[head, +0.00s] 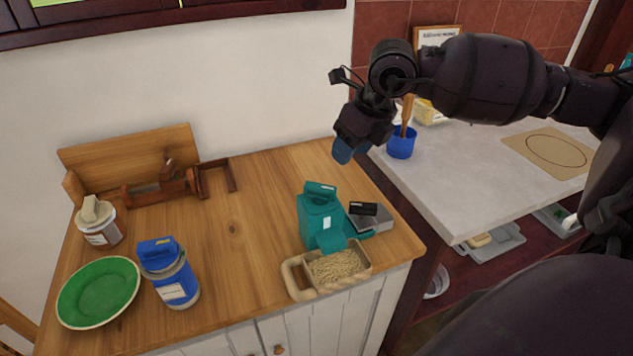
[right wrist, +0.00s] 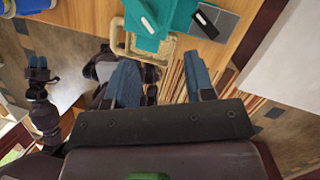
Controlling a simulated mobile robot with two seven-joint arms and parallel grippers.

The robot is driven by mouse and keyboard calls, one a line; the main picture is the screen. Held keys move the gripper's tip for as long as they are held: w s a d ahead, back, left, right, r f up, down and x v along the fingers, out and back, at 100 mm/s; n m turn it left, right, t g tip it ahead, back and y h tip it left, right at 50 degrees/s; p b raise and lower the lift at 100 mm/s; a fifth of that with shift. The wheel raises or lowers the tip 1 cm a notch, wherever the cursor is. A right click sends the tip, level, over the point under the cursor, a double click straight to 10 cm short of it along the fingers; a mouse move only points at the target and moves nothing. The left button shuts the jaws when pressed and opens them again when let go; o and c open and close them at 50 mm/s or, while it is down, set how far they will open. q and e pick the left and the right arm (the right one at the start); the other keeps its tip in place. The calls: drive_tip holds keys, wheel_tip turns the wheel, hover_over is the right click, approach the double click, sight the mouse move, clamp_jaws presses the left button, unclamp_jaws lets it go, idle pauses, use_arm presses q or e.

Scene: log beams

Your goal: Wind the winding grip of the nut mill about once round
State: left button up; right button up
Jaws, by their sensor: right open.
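The teal nut mill (head: 320,220) stands upright near the right edge of the wooden counter. A small black piece (head: 363,209), which looks like its winding grip, sits at its right side above a grey block. A beige tray (head: 295,280) of ground nuts lies at the mill's front. My right gripper (head: 343,151) is open and empty, above and behind the mill, apart from it. In the right wrist view its blue fingers (right wrist: 162,85) are spread, with the mill (right wrist: 150,22) and black grip (right wrist: 206,16) beyond them. My left gripper (right wrist: 38,64) shows small at the left there; its jaws are unclear.
A blue-lidded jar (head: 172,275), a green plate (head: 98,292), a beige-topped jar (head: 98,222) and a wooden device (head: 160,188) stand on the left of the counter. A pale worktop (head: 460,180) with a blue cup (head: 401,143) is at the right. The counter's middle is clear.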

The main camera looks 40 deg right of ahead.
sight(320, 187)
drive_tip(key=w+a+f+n, duration=0.1)
drive_tip(key=f+n, duration=0.1)
drive_tip(key=f, duration=0.1)
drive_tip(key=w+a+f+n, duration=0.1)
drive_tip(key=f, duration=0.2)
drive_tip(key=w+a+f+n+y+b, duration=0.1)
drive_tip(key=a+f+n, duration=0.1)
drive_tip(key=f, duration=0.1)
drive_tip(key=shift+w+f+n, duration=0.3)
drive_tip(key=shift+w, duration=0.05)
drive_tip(key=shift+c, duration=0.3)
clamp_jaws()
drive_tip(key=shift+m+t, duration=0.3)
drive_tip(key=shift+m, duration=0.1)
drive_tip(key=m+h, duration=0.1)
drive_tip(key=m, duration=0.2)
drive_tip(key=shift+a+m+t, duration=0.15)
drive_tip(key=shift+m+t, duration=0.15)
drive_tip(key=m+h, duration=0.2)
drive_tip(key=m, duration=0.2)
drive_tip(key=shift+m+p, duration=0.4)
